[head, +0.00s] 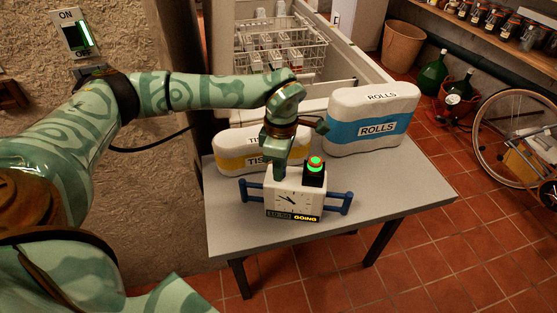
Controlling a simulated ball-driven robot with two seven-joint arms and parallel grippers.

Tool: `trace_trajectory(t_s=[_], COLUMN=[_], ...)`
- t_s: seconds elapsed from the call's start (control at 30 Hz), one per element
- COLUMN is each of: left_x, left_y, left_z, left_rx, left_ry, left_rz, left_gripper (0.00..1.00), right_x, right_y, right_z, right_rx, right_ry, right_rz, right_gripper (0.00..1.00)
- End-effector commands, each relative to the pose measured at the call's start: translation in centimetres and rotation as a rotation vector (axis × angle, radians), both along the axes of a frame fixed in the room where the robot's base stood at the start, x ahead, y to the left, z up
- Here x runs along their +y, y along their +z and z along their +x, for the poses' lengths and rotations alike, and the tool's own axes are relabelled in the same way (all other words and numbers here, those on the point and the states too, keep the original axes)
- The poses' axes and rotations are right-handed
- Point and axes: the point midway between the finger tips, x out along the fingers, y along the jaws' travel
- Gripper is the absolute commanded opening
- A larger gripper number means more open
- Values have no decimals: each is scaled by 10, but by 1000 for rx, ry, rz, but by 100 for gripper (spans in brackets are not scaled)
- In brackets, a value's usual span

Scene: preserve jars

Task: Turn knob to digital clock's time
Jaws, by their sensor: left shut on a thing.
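A white box-shaped clock (293,202) stands on the grey table. Its face has a round dial with dark hands. A dark strip along its lower front, the digital display (293,216), reads "GOING" in yellow on the right; the digits on the left are too small to read surely. Blue bars stick out at both sides. A black block on top at the right carries a green-lit button (315,162) with a red ring. My left gripper (279,176) points down at the clock's top left and is shut on what appears to be the knob, which its fingers hide. My right gripper is out of view.
A yellow-banded tissue pack (236,155) and a blue-banded rolls pack (366,130) stand behind the clock on the table (400,190). The table's right side is clear. An open dishwasher rack (280,50) is behind. A lit "ON" panel (76,35) is on the wall.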

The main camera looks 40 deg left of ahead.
Motion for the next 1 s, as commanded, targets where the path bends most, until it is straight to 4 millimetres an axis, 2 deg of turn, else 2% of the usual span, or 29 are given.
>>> trace_trajectory(t_s=[0.1,0.4,1.0], left_x=[0,0,0], left_y=[5,3,1], left_z=[0,0,1], left_rx=[-1,0,-2], left_ry=[79,239,299], left_rz=[-1,-1,-1], left_gripper=[5,5,5], right_x=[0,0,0], right_y=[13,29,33], right_z=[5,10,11], right_rx=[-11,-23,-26], right_ry=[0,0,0], right_rz=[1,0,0], right_gripper=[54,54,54])
